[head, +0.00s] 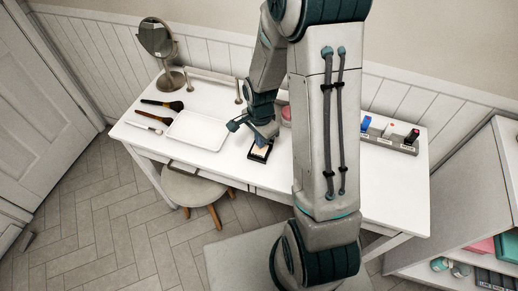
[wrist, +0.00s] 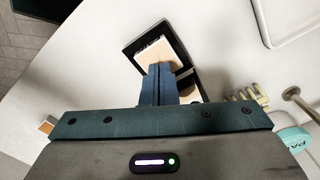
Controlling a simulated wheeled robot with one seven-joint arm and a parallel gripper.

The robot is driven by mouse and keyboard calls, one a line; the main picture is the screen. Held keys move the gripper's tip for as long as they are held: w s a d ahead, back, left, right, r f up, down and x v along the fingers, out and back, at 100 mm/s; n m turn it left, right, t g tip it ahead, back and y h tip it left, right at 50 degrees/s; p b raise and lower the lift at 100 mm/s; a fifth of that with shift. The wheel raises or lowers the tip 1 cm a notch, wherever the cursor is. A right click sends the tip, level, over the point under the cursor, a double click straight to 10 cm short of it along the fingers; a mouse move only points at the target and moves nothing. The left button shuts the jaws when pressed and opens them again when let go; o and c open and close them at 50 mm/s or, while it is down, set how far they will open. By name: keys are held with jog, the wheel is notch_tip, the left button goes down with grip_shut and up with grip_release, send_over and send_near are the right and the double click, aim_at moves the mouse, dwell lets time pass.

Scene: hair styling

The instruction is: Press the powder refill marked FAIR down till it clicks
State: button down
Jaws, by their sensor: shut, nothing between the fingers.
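A beige powder refill (head: 259,150) lies in a black compact (head: 250,156) near the front edge of the white table in the head view. In the wrist view, the beige refill (wrist: 150,52) shows within the black compact (wrist: 128,52), partly covered by my fingers. I cannot read a FAIR mark, nor tell whether the refill sits flush. My gripper (wrist: 160,68) is shut and empty, with its fingertips over the refill. In the head view, my gripper (head: 264,142) is at the compact; whether the tips touch the refill is unclear.
A white tray (head: 198,130) lies left of the compact, with brushes (head: 160,104) and a round mirror (head: 156,38) beyond. A grey lipstick holder (head: 388,142) stands at the right. A teal-lidded jar (wrist: 293,140) and pale claw-like object (wrist: 245,97) lie nearby. A stool (head: 196,186) stands in front.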

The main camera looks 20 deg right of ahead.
jog(key=shift+f+b, duration=0.9)
jog(key=shift+f, duration=0.05)
dwell(0.6)
jog(key=shift+r, duration=0.15)
jog(key=shift+r+p, duration=2.4)
jog(key=shift+r, duration=1)
